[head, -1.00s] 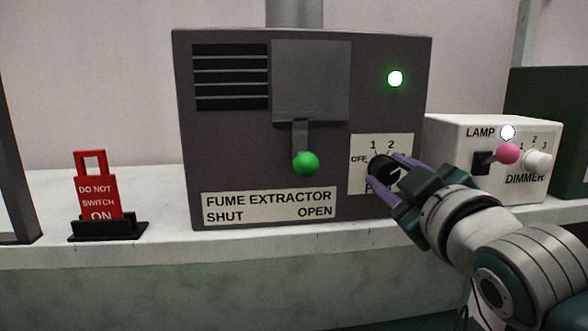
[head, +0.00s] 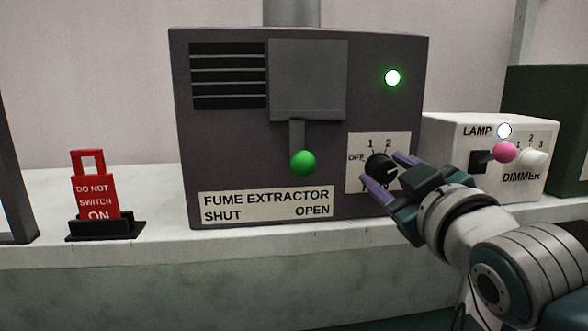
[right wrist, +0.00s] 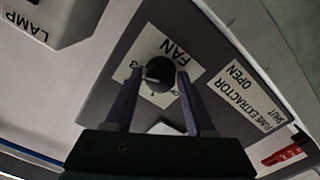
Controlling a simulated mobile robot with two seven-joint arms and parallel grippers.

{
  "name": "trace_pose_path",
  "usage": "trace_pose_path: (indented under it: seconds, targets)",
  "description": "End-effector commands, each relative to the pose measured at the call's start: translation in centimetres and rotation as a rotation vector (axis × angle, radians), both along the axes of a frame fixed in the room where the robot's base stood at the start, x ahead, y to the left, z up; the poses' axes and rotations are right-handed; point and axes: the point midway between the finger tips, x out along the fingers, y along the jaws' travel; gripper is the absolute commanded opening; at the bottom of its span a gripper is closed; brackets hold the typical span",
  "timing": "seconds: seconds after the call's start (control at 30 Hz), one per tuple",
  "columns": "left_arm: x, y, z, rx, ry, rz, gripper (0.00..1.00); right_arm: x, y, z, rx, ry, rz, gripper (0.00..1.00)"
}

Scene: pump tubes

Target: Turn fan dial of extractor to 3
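The fume extractor (head: 230,140) is a dark grey box with a white fan plate (head: 356,180) at its lower right. The black round fan dial (head: 378,164) sits on that plate; 1, 2 and OFF are readable around it in the head view. In the right wrist view, the dial (right wrist: 158,75) shows a pale pointer mark towards the left, the side of the 3; its exact setting is hard to read. My right gripper (head: 381,169) is open, its purple fingers on either side of the dial, apparently not pressing it. My left gripper is not in view.
The extractor's green light (head: 392,78) is lit. Its green-knobbed lever (head: 303,163) hangs left of the dial. A white lamp box (head: 450,150) with a pink-knobbed switch (head: 503,152) stands close on the right. A red sign (head: 95,195) stands at left on the white bench.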

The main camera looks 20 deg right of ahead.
Motion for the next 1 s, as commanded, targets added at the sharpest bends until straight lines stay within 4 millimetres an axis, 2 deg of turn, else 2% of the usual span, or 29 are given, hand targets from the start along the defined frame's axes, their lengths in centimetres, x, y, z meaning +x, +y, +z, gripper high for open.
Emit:
trace_pose_path:
  seconds: [0.03, 0.13, 0.17, 0.5, 0.67, 1.0]
  targets:
    - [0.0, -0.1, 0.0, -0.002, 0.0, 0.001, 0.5, 0.0, 0.0, 0.0, -0.001, 0.0, 0.0, 0.62]
    - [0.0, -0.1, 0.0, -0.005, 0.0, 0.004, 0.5, 0.0, 0.0, 0.0, -0.001, 0.0, 0.0, 0.73]
    - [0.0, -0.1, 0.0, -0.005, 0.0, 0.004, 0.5, 0.0, 0.0, 0.0, -0.001, 0.0, 0.0, 0.74]
    - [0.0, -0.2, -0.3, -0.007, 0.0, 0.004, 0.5, -0.5, 0.1, -0.2, -0.003, 0.001, 0.001, 0.74]
    - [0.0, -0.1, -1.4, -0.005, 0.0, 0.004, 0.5, -2.5, 0.6, -0.4, -0.002, 0.0, 0.0, 0.74]
    - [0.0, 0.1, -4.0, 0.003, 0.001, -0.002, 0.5, -8.0, 1.9, -0.4, -0.001, 0.002, 0.0, 0.74]
